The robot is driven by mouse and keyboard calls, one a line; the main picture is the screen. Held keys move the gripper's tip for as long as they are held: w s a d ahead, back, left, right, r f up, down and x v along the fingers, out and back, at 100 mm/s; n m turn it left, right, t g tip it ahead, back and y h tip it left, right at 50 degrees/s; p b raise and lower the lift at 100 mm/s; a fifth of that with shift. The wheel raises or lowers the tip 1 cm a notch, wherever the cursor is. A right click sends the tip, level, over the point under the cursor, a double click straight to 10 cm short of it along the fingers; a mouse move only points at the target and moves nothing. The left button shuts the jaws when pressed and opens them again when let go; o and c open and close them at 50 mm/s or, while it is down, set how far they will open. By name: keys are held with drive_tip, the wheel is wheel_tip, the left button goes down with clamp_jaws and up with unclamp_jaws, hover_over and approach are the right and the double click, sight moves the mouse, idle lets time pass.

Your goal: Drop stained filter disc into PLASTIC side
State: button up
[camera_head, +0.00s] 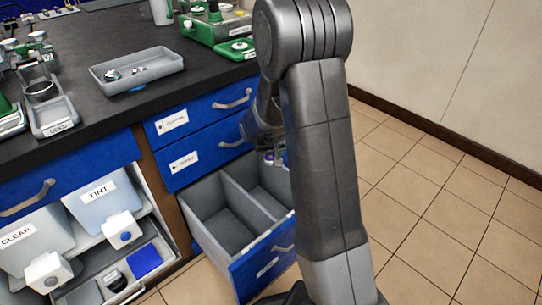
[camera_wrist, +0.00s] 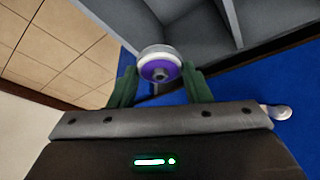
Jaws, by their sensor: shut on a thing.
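My gripper (camera_wrist: 160,72) is shut on the stained filter disc (camera_wrist: 159,65), a round piece with a pale rim and a purple face, in the wrist view. In the head view my arm hides most of the gripper; only a bit of purple (camera_head: 285,158) shows beside it. The open drawer (camera_head: 196,226) is grey inside, with a blue front and a divider (camera_head: 229,190) between two compartments. My gripper is above the drawer's right part in the head view. The drawer front label (camera_head: 267,267) is unreadable, so I cannot tell which side is PLASTIC.
Two shut blue drawers (camera_head: 205,113) are above the open one. A grey tray (camera_head: 160,79) with small parts is on the dark bench. Bins marked CLEAR (camera_head: 30,236) and TINT (camera_head: 98,193) are at left. Tiled floor (camera_head: 430,205) is free at right.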

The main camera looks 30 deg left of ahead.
wheel_tip(320, 180, down, 5)
drive_tip(key=b, duration=0.3)
drive_tip(key=shift+f, duration=0.2)
drive_tip(key=o, duration=1)
drive_tip(key=shift+o, duration=0.2)
drive_tip(key=p+v, duration=0.4)
drive_tip(key=v, duration=1)
drive_tip(key=shift+w+a+f, duration=0.1)
drive_tip(key=shift+w+f, duration=0.05)
drive_tip(key=shift+f, duration=0.05)
